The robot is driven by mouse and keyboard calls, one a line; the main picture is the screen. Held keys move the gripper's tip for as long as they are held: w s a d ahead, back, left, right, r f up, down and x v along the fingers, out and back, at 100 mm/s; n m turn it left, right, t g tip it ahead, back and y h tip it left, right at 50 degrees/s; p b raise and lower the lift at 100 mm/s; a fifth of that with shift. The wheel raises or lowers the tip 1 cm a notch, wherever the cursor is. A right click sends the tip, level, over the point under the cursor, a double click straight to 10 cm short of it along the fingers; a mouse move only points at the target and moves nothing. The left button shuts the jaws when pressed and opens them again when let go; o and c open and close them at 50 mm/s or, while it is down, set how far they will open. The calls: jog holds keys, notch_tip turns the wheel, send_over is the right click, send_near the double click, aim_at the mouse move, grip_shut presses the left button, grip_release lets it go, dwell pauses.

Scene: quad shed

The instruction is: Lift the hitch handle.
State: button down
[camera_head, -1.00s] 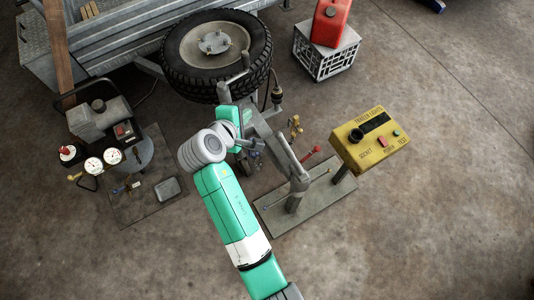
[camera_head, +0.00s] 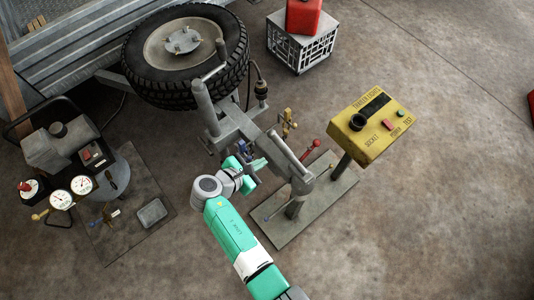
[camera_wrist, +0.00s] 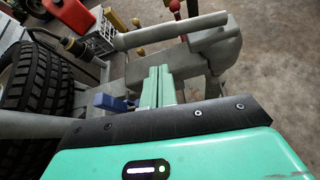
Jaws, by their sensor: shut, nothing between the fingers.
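The hitch handle (camera_head: 285,153) is a grey bar along the top of the grey trailer coupling (camera_head: 300,182). In the wrist view the handle (camera_wrist: 170,32) crosses the upper middle, running to the coupling head (camera_wrist: 218,50) at right. My gripper (camera_head: 260,164) is left of the handle in the head view. In the wrist view my gripper (camera_wrist: 160,72) has its green fingers together and empty, with their tips just below the bar in the picture. Whether they touch it I cannot tell. A blue part (camera_wrist: 110,103) shows left of the fingers.
A red-knobbed lever (camera_head: 312,147) and brass fittings (camera_head: 288,122) stand beyond the coupling. A yellow trailer-lights box (camera_head: 370,125) stands on a post at right. The jack post (camera_head: 205,105) and tyre (camera_head: 185,55) are behind. A compressor with gauges (camera_head: 62,155) is at left.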

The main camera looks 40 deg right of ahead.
aim_at(288, 153)
jog(key=b+x, duration=0.4)
jog(key=x, duration=0.4)
jog(key=shift+d+f, duration=0.2)
jog(key=shift+d, duration=0.15)
jog(key=shift+r, duration=0.1)
